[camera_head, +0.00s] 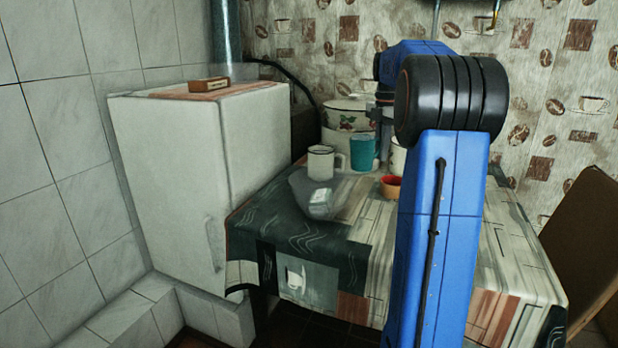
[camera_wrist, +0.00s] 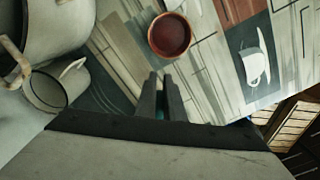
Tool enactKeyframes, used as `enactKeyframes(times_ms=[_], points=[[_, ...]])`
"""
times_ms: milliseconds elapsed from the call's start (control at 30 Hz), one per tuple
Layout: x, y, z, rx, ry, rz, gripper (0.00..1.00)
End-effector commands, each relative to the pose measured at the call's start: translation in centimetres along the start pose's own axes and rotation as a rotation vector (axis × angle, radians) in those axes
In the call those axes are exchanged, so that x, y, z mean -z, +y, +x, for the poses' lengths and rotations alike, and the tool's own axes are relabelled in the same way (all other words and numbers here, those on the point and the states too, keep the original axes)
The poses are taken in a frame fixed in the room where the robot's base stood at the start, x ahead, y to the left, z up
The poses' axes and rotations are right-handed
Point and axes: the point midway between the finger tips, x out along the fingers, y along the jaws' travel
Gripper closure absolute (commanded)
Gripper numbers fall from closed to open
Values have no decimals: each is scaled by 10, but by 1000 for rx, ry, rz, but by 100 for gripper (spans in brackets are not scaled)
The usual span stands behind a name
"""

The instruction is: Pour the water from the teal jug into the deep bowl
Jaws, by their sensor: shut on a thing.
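The teal jug (camera_head: 362,152) looks upright in the head view, beside the far end of my arm and right of a white mug. My gripper (camera_wrist: 166,78) shows in the wrist view with its fingers close together, and a small bit of teal shows between them. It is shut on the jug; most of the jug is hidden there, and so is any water. A small, orange-red round bowl (camera_head: 390,187) stands on the table in front of the jug, partly behind my arm. It also shows in the wrist view (camera_wrist: 170,36), just beyond the fingertips, and looks empty.
A white mug (camera_head: 320,162) stands left of the jug. Behind is a white pot with a floral pattern (camera_head: 345,113). A pale, see-through shape (camera_head: 318,196) is on the patterned tablecloth (camera_head: 345,228). A white cabinet (camera_head: 195,170) borders the table's left side.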

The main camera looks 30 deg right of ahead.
Motion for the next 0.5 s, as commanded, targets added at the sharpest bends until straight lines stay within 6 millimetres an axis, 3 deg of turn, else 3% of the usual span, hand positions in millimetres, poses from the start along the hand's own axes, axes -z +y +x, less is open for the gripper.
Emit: enactKeyframes(times_ms=[500], points=[[3,0,-5,-1,-31,-5,100]])
